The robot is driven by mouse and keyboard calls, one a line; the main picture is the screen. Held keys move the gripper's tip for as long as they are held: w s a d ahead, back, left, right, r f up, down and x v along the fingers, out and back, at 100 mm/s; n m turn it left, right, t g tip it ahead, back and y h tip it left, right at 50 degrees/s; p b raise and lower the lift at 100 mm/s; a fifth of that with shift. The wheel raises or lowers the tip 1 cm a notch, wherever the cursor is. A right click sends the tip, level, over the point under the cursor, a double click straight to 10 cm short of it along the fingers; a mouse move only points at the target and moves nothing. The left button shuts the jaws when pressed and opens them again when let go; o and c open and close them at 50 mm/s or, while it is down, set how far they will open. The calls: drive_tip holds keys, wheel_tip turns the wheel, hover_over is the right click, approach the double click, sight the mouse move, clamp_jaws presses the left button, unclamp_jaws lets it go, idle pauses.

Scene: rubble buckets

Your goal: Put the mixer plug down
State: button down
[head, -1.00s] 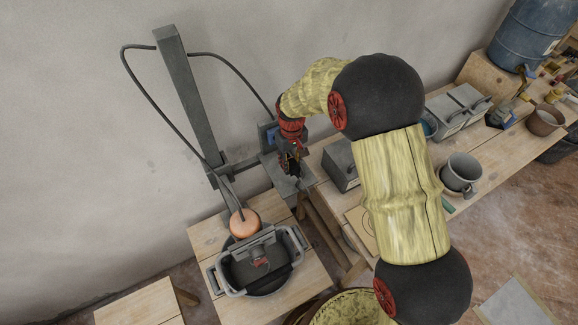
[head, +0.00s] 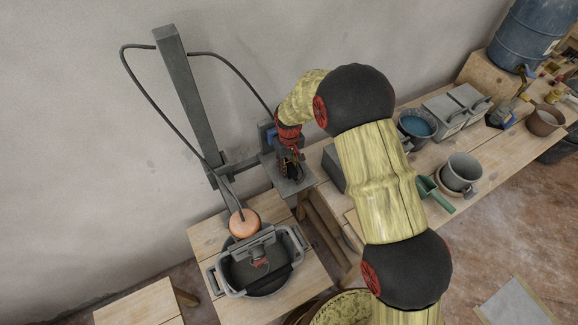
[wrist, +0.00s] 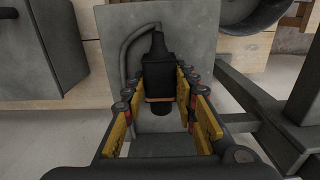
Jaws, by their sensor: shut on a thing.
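The mixer plug (wrist: 157,68) is a black plug with a cable bending from its top. In the wrist view it sits between the yellow-padded fingers of my gripper (wrist: 162,104), which is shut on it. A grey plate or box face (wrist: 100,40) stands right behind the plug. In the head view my gripper (head: 290,170) is over a small grey shelf (head: 293,184) beside the mixer stand; the plug is too small and hidden to make out there. I cannot tell whether the plug touches the shelf.
The mixer stand's tall grey post (head: 188,100) leans by the wall, with a black cable looping from it. A grey tub (head: 258,272) sits on the wooden stand below. A workbench with a mug (head: 463,172), a bucket (head: 417,124) and grey boxes (head: 452,108) is at right.

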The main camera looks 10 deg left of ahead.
sight(289, 166)
drive_tip(key=c, duration=1.4)
unclamp_jaws()
drive_tip(key=shift+r, duration=0.1)
wheel_tip(289, 166, up, 12)
drive_tip(key=s+d+r+m+t, duration=0.15)
drive_tip(key=s+d+r, duration=0.25)
drive_tip(key=d+r, duration=0.5)
drive_tip(key=s+d+r+m+t, duration=0.15)
drive_tip(key=s+d+r, duration=0.35)
drive_tip(key=r, duration=0.6)
drive_tip(key=s+d+r+m+t, duration=0.1)
drive_tip(key=s+d+r, duration=0.1)
drive_tip(key=s+d, duration=0.2)
drive_tip(key=s+d+r+m, duration=0.2)
drive_tip(key=s+d, duration=0.3)
drive_tip(key=s, duration=0.4)
drive_tip(key=s+d+r+m+t, duration=0.1)
drive_tip(key=s+d+r, duration=0.1)
drive_tip(key=s+d, duration=0.3)
drive_tip(key=shift+s+d+t+p, duration=0.1)
drive_tip(key=shift+s+t+p, duration=0.25)
drive_tip(key=shift+s, duration=0.45)
